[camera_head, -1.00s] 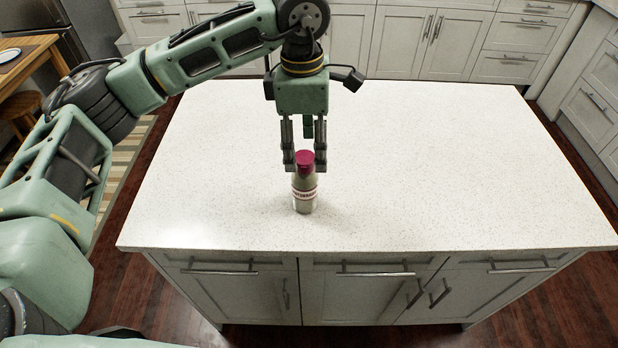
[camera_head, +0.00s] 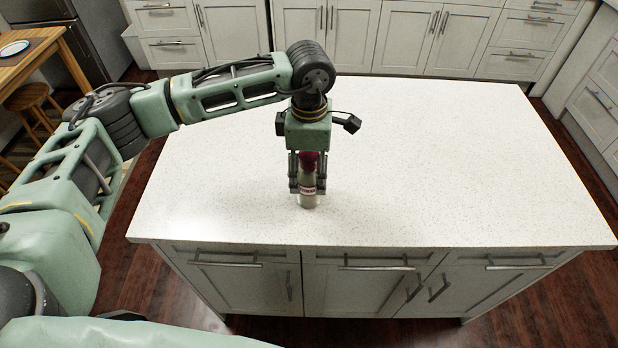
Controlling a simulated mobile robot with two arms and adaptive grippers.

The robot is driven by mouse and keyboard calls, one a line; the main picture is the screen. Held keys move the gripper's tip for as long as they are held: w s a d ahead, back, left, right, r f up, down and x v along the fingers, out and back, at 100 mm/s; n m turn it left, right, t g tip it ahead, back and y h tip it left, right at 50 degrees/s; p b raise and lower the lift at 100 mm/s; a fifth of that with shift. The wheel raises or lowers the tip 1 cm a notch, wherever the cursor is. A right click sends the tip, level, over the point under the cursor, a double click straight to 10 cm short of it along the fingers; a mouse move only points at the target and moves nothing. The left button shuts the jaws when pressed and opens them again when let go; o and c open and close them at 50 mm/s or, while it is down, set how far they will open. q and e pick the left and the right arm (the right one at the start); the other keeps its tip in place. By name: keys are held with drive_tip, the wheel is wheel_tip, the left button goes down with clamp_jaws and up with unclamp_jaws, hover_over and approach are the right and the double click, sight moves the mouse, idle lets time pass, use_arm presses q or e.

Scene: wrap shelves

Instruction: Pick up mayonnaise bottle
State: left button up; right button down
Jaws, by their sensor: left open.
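The mayonnaise bottle (camera_head: 308,199) stands upright on the white island countertop, near its front edge. It has a dark red cap, a pale body and a label with red lettering. My left gripper (camera_head: 308,188) points straight down over the bottle from above. Its fingers are open, one on each side of the bottle's upper part, and they partly hide the cap and shoulders. I cannot tell whether a finger touches the bottle. My right gripper is not in view.
The speckled white countertop (camera_head: 450,170) is otherwise clear on all sides of the bottle. Its front edge lies close below the bottle. A wooden table (camera_head: 40,45) with a plate and a stool (camera_head: 40,105) stand at the far left. White cabinets (camera_head: 400,35) line the back.

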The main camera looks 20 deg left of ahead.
use_arm(q)
drive_tip(key=c, duration=1.5)
drive_tip(key=shift+w, duration=0.1)
drive_tip(key=shift+c, duration=0.3)
drive_tip(key=shift+r, duration=0.15)
